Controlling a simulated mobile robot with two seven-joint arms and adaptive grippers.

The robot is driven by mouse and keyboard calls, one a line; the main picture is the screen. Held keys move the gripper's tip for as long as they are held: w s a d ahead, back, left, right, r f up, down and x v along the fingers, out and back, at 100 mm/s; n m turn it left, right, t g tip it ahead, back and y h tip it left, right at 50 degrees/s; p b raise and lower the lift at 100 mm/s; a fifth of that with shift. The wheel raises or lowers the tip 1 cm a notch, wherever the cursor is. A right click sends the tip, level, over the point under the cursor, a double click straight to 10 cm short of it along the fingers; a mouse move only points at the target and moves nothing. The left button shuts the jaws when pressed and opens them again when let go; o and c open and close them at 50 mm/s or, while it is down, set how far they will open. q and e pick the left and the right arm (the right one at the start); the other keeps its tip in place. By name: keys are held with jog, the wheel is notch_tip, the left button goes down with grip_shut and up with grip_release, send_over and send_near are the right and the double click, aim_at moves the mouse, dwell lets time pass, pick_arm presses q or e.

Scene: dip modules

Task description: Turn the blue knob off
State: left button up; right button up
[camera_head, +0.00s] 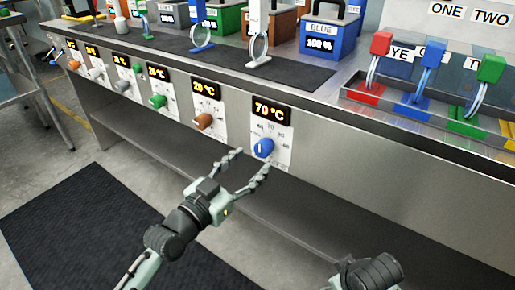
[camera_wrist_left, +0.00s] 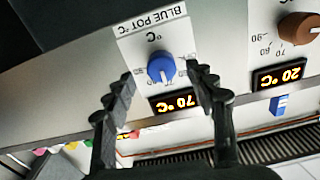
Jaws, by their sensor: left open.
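The blue knob (camera_head: 263,148) sits on a white dial panel on the front of the bench, under a display (camera_head: 272,110) that reads 70 °C. My left gripper (camera_head: 252,165) is open just in front of the knob, with its fingers apart and nothing between them that I can see it touching. In the left wrist view, which is upside down, the blue knob (camera_wrist_left: 161,67) lies beyond and between the two open fingertips (camera_wrist_left: 160,80), below the label BLUE POT.
A brown knob (camera_head: 203,121) under a 20 °C display is left of the blue one, with several more knobs further left. The blue pot (camera_head: 325,38) stands on the bench above. A lower shelf (camera_head: 300,222) runs beneath the panel.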

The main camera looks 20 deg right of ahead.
aim_at(260, 153)
pick_arm(q)
jog(key=shift+x, duration=2.25)
pick_arm(e)
jog(key=shift+w, duration=0.1)
pick_arm(q)
jog(key=shift+c, duration=0.5)
jog(key=c, duration=1.1)
jog(key=shift+o, duration=0.2)
